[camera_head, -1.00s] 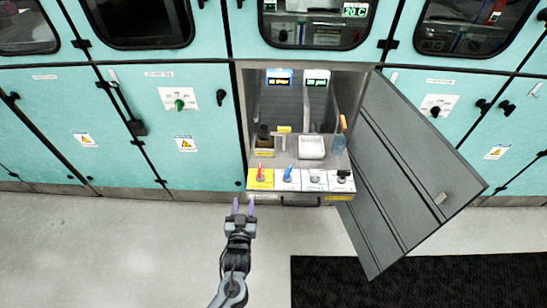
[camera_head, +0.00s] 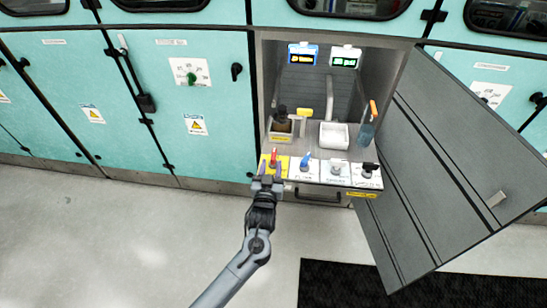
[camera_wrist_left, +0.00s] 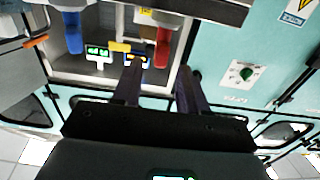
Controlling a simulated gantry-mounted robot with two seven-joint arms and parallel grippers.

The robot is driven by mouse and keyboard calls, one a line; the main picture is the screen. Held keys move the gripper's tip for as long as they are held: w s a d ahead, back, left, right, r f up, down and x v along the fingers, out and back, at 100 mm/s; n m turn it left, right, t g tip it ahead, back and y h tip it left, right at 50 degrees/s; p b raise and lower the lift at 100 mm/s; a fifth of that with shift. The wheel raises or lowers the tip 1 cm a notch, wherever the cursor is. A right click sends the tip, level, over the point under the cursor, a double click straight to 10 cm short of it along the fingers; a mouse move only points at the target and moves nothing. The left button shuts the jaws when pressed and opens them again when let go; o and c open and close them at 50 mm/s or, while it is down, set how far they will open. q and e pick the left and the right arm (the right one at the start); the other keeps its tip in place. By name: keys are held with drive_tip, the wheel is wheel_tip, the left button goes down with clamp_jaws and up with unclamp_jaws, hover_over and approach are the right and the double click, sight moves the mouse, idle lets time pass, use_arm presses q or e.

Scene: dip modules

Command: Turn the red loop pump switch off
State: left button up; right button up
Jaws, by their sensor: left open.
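The red switch (camera_head: 274,157) stands upright on a yellow plate, leftmost in a row of switches on the front of the open cabinet bay. It also shows in the left wrist view (camera_wrist_left: 162,48), hanging down in that inverted picture. My left gripper (camera_head: 271,168) is open and empty, right in front of the red switch. In the left wrist view its two purple fingers (camera_wrist_left: 160,68) point at the switch, one on each side of it in the picture. I cannot tell whether they touch it. My right gripper is not in view.
A blue switch (camera_head: 305,160) is close on the right, then a white knob (camera_head: 337,168) and a black switch (camera_head: 369,169). An open grey door (camera_head: 450,160) stands on the right.

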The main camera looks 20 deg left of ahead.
sight(273, 160)
use_arm(q)
drive_tip(key=b+x, duration=0.1)
drive_tip(key=x, duration=0.3)
drive_tip(key=shift+w, duration=0.15)
drive_tip(key=shift+b+x, duration=0.4)
drive_tip(key=shift+x, duration=0.45)
drive_tip(key=shift+c, duration=0.3)
clamp_jaws()
